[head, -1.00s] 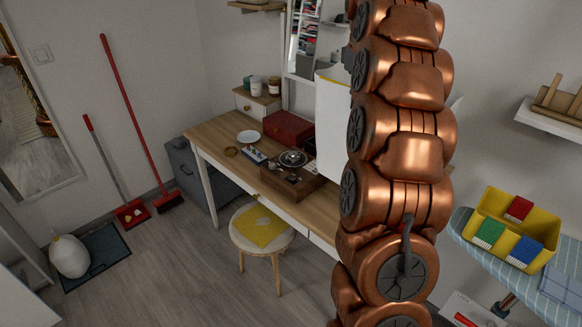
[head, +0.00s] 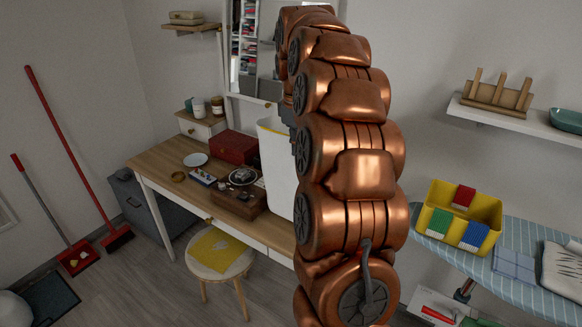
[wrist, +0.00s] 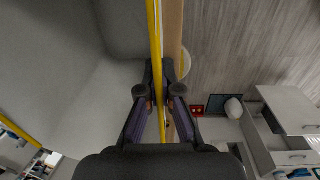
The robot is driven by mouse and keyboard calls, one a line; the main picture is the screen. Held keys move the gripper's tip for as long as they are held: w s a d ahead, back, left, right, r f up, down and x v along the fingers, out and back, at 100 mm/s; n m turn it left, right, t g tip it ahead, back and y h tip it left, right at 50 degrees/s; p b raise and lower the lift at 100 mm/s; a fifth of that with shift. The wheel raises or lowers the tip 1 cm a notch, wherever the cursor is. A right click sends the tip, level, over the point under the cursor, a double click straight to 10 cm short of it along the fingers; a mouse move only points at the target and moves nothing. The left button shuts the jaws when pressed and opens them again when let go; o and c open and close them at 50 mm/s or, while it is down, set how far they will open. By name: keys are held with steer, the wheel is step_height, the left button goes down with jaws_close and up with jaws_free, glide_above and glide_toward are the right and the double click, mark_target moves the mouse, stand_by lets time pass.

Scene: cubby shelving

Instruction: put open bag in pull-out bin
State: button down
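The white open bag (head: 277,165) with a yellow rim hangs in front of the desk in the head view, partly hidden behind my arm. In the wrist view its yellow rim (wrist: 154,40) runs between the two fingers of my gripper (wrist: 160,95), with the pale grey inside of the bag to the left. The fingers are close together on the rim. My gripper is mostly hidden behind my arm in the head view. I cannot make out the pull-out bin for certain; a white cabinet with drawers (wrist: 298,158) shows at the right of the wrist view.
A wooden desk (head: 160,160) carries a red box (head: 233,147) and small items. A stool (head: 220,262) stands before it, with a grey box (head: 148,205) to its left. A yellow caddy (head: 485,210) sits on an ironing board (head: 520,245).

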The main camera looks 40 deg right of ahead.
step_height(320, 180, down, 6)
steer(key=p, duration=0.1)
stand_by(0.6)
steer(key=shift+f, duration=0.3)
steer(key=c, duration=1.3)
jaws_free()
steer(key=r+b, duration=0.1)
steer(key=r, duration=0.7)
steer(key=r+b, duration=0.1)
steer(key=r, duration=0.3)
steer(key=shift+a+r+b, duration=0.15)
steer(key=shift+a+b, duration=0.15)
steer(key=shift+a, duration=0.1)
